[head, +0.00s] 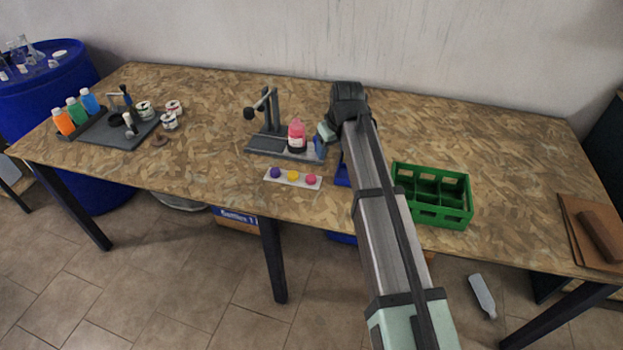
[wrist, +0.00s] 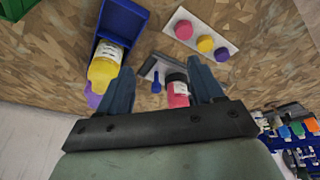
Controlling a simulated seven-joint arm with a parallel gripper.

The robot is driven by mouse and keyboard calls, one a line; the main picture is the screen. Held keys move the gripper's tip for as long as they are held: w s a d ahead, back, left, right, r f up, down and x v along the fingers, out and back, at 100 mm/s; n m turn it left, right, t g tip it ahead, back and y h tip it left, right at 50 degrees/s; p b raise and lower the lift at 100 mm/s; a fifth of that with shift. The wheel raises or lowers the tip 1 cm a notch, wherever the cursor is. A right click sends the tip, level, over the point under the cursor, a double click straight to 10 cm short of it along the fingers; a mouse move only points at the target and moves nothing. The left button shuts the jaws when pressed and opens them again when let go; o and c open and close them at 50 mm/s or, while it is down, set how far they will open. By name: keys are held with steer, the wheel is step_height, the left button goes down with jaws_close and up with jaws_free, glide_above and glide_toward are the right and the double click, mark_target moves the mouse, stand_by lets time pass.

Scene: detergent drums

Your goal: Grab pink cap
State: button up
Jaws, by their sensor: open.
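The pink cap (head: 311,179) sits at the right end of a small white strip (head: 302,182) near the table's front edge, beside a yellow cap (head: 293,175) and a purple cap (head: 275,172). In the wrist view the pink cap (wrist: 184,30) is at the upper middle, at one end of the strip, past the fingertips. My gripper (wrist: 163,80) is open, its two dark fingers apart and apart from the caps.
A blue bin (wrist: 122,20) holds a yellow bottle (wrist: 104,68). A green crate (head: 432,195) stands right of my arm. A grey stand (head: 270,110) rises behind the strip. Several bottles and tins sit at the far left.

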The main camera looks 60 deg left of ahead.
steer(key=s, duration=0.3)
glide_above(311, 178)
steer(key=d, duration=0.2)
steer(key=shift+n+g, duration=0.3)
steer(key=f, duration=0.8)
steer(key=shift+w+a, duration=0.1)
steer(key=shift+w, duration=0.2)
steer(key=shift+s+x, duration=0.15)
steer(key=shift+x, duration=1.2)
steer(key=shift+s+x, duration=0.1)
steer(key=shift+x, duration=1.25)
steer(key=c, duration=1.1)
